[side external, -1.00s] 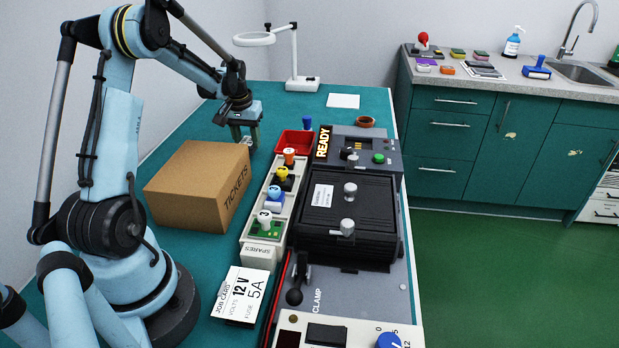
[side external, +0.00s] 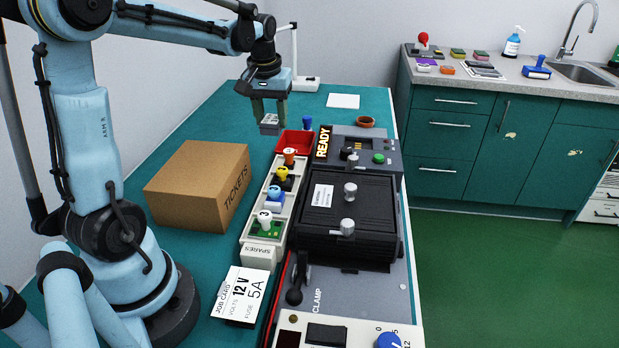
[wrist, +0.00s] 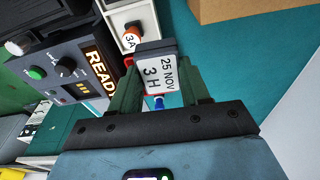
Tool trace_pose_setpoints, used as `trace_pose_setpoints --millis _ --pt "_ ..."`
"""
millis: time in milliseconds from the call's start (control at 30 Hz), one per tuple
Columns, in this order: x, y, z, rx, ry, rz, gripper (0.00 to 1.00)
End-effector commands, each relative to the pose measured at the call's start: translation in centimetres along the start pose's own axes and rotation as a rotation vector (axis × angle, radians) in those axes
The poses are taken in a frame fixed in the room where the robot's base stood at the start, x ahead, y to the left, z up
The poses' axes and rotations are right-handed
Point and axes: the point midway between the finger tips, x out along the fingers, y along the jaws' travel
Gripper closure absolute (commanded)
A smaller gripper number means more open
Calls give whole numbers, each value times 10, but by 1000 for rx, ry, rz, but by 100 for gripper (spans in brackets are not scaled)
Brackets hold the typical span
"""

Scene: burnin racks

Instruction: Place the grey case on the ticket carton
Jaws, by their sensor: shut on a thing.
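My gripper (side external: 269,112) is shut on the grey case (side external: 269,124) and holds it in the air near the red tray, beyond the carton. In the wrist view the grey case (wrist: 156,68) sits between my two green fingers and shows a white label reading "25 NOV 3 H". The ticket carton (side external: 190,200) is a closed brown box marked "TICKETS" on the left of the teal table, and its top is bare. A corner of it shows at the top of the wrist view (wrist: 235,10).
The red tray (side external: 295,142) stands close to the held case. The spares rack (side external: 262,252) with coloured-knobbed pieces runs along the carton's right side. Right of it is the black-lidded test unit (side external: 335,215) with a READY sign. A job card (side external: 241,295) lies in front.

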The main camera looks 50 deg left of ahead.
Motion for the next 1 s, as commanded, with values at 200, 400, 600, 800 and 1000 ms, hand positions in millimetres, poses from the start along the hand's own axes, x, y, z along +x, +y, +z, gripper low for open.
trace_pose_setpoints --millis 200,400,600,800,1000 --pt "-42 -4 39 -10 0 -2 86" --pt "-72 -9 78 -21 0 -4 86" --pt "-93 -16 118 -31 0 -5 86" --pt "-103 -23 145 -39 0 -6 86" --pt "-104 -28 154 -45 0 -7 86"
